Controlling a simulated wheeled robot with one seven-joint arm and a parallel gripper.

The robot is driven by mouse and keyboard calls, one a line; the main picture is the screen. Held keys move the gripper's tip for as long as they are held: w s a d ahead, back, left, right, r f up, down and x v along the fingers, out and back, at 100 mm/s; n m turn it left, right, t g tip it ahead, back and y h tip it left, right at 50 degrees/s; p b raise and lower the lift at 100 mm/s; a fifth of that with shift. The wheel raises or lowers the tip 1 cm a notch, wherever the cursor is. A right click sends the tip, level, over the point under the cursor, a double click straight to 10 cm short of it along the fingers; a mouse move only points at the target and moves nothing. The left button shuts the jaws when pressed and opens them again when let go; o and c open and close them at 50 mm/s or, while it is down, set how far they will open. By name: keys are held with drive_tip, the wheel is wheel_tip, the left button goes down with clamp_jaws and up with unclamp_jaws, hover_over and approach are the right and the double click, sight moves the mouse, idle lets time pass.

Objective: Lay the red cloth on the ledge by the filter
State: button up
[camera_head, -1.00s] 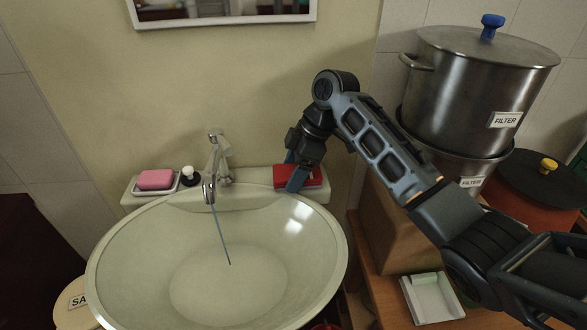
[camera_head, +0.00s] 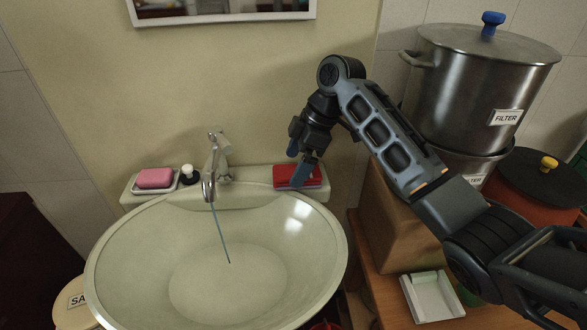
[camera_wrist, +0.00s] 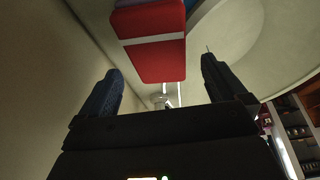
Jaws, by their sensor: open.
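The folded red cloth (camera_head: 286,178) lies on the right end of the sink's back ledge (camera_head: 255,178), beside the tap. A pale stripe crosses it in the wrist view (camera_wrist: 150,62). My gripper (camera_head: 299,167) is just above the cloth in the head view, fingers pointing down. In the wrist view its two fingers (camera_wrist: 158,85) are spread apart, with nothing between their tips; the cloth is beyond them and apart from them. The filter (camera_head: 478,95) is a tall steel vessel of stacked parts with a label, standing at the right behind my arm, its lower part partly hidden.
The tap (camera_head: 213,170) runs a thin stream into the basin (camera_head: 150,255). A pink soap (camera_head: 155,179) in a dish sits on the ledge's left end. A white tray (camera_head: 432,298) and a dark-lidded orange pot (camera_head: 545,185) stand at the right.

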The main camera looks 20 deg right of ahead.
drive_tip(key=shift+v, duration=2.65)
